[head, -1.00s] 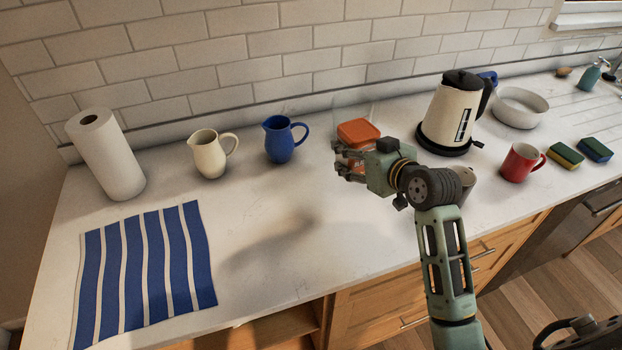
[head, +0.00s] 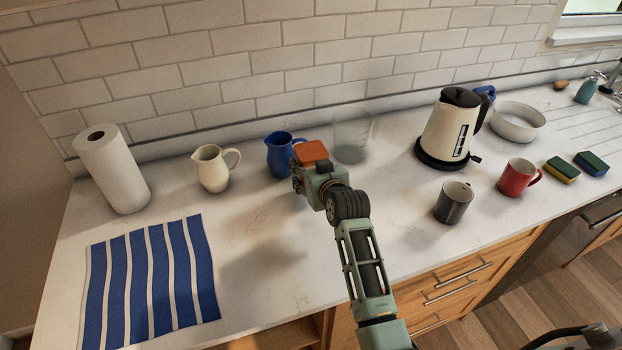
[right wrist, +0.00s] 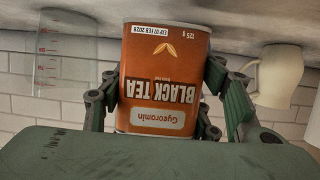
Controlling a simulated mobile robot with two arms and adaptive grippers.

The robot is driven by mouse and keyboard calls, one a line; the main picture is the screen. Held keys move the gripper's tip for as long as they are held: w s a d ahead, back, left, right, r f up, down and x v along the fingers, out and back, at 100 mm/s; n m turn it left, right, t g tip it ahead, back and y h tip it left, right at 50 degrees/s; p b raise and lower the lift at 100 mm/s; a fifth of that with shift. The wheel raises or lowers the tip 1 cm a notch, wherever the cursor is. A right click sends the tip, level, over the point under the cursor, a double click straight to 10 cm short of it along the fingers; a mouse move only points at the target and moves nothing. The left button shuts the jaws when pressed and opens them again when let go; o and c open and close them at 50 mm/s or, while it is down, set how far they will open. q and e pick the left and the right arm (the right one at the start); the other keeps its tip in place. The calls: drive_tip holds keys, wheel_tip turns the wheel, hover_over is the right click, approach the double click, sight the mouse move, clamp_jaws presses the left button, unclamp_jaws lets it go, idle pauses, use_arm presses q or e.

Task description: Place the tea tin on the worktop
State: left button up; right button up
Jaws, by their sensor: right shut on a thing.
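The orange tea tin (head: 311,152) is in my right gripper (head: 299,180), in front of the blue pitcher in the head view. In the right wrist view the tin (right wrist: 160,75) shows its "Black Tea" label upside down between the two fingers of the gripper (right wrist: 160,95), which are shut on its sides. The white marbled worktop (head: 260,225) lies below. Whether the tin's base touches it is hidden by my gripper and wrist. My left gripper is not in view.
A blue pitcher (head: 278,158) is just behind the tin, and a clear measuring cup (head: 351,140) is to its right. A cream pitcher (head: 212,168), paper roll (head: 113,172) and striped cloth (head: 150,280) are left. A kettle (head: 447,128), dark mug (head: 453,203) and red mug (head: 517,178) are right.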

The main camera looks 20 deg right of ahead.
drive_tip(key=shift+f+p, duration=0.45)
drive_tip(key=shift+f, duration=1.5)
drive_tip(key=o, duration=1.8)
drive_tip(key=shift+s, duration=0.15)
drive_tip(key=b+v, duration=0.1)
drive_tip(key=v, duration=1)
drive_tip(key=shift+s+r, duration=0.2)
drive_tip(key=shift+s, duration=0.15)
